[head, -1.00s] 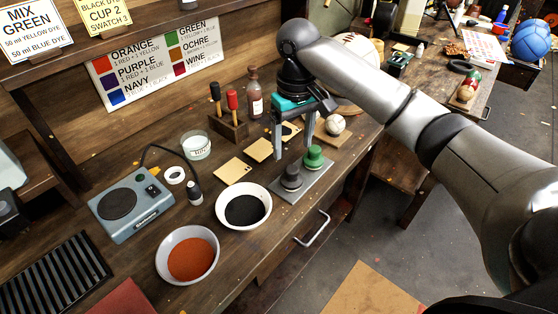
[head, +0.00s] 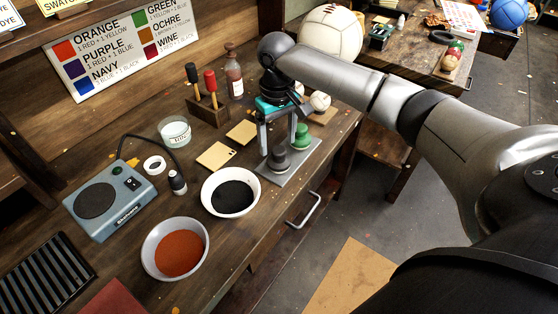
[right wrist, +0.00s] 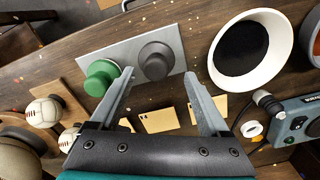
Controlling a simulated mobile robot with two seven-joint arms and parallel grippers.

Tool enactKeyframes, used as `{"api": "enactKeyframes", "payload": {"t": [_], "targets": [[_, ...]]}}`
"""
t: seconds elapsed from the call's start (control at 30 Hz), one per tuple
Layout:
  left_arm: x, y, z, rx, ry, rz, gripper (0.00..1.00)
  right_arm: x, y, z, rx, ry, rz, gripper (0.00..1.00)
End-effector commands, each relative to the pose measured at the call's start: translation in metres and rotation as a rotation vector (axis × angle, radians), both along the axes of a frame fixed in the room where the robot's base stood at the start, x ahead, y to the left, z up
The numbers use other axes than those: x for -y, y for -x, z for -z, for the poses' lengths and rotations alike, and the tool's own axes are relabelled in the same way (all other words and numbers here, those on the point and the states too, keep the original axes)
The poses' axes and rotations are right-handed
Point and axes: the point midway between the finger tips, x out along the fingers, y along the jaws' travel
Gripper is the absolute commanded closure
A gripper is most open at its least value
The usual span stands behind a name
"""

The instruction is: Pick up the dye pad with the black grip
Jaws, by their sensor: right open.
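The dye pad with the black grip (head: 278,161) stands upright on a grey plate (head: 296,172). It also shows in the right wrist view (right wrist: 156,60). The pad with the green grip (head: 301,137) stands beside it on the same plate, and shows left of it in the right wrist view (right wrist: 102,77). My right gripper (head: 277,150) is open and empty, pointing down over the black-grip pad. In the right wrist view its fingertips (right wrist: 158,75) lie to either side of the black grip; whether they touch it I cannot tell. My left gripper is not in view.
A white bowl of black dye (head: 231,191) stands close left of the plate, and a bowl of orange dye (head: 175,248) nearer the front. Yellowish swatches (head: 215,156), a hot plate (head: 110,200) and a tool block (head: 208,110) are behind and left.

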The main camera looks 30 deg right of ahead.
Motion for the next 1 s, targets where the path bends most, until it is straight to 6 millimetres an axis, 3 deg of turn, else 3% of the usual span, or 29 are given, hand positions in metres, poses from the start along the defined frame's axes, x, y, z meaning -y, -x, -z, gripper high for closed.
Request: {"api": "enactKeyframes", "payload": {"t": [0.1, 0.23, 0.57, 1.0], "targets": [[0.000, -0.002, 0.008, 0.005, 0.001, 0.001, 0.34, 0.005, -0.001, 0.023, -0.004, 0.002, 0.001, 0.20], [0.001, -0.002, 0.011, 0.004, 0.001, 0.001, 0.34, 0.006, -0.001, 0.039, -0.003, 0.001, 0.000, 0.20], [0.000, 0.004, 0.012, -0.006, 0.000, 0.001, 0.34, 0.006, -0.001, 0.043, -0.001, 0.001, 0.000, 0.21], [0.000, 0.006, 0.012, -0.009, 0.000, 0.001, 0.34, 0.006, -0.001, 0.043, -0.001, 0.001, -0.001, 0.71]]}}
